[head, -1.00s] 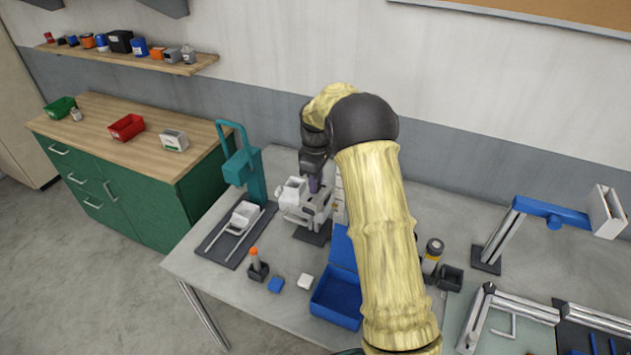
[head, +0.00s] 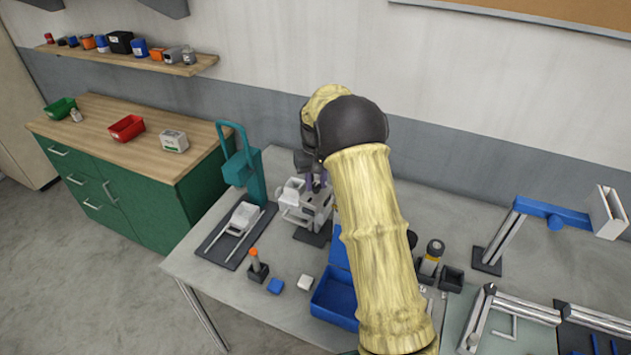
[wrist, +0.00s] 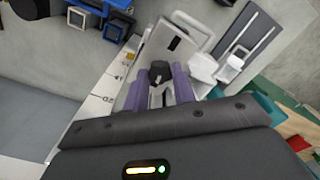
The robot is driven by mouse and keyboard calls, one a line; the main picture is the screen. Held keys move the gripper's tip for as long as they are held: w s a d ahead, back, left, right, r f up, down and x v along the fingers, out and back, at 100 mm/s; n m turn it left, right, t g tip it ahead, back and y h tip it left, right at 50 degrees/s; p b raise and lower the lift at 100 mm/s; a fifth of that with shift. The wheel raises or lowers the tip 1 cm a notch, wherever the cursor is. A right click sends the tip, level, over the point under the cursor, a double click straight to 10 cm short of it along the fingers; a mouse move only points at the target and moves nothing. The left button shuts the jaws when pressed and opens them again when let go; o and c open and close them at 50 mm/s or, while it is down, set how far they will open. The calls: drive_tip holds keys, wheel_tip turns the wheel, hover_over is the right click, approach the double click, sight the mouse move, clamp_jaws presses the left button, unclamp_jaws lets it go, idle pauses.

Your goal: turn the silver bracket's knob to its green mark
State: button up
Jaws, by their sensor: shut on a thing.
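The silver bracket (head: 294,213) stands on a dark base on the grey bench, left of my arm. It also shows in the wrist view (wrist: 183,42) behind the fingers. Its black knob (wrist: 159,72) sits between the two purple fingers of my gripper (wrist: 159,86), which is shut on it. In the head view my gripper (head: 318,184) is at the bracket's upper right, partly hidden by my arm. I cannot make out the green mark or the knob's pointer direction.
A teal press (head: 255,180) stands close left of the bracket, with a white tray on a dark plate before it. A blue open box (head: 334,300) lies in front. A white scale strip (wrist: 105,95) runs beside the fingers in the wrist view.

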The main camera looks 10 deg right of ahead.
sight(316, 185)
drive_tip(key=shift+m, duration=1.1)
drive_tip(key=o, duration=1)
drive_tip(key=shift+r, duration=0.15)
wheel_tip(316, 185, up, 17)
drive_tip(key=b, duration=0.3)
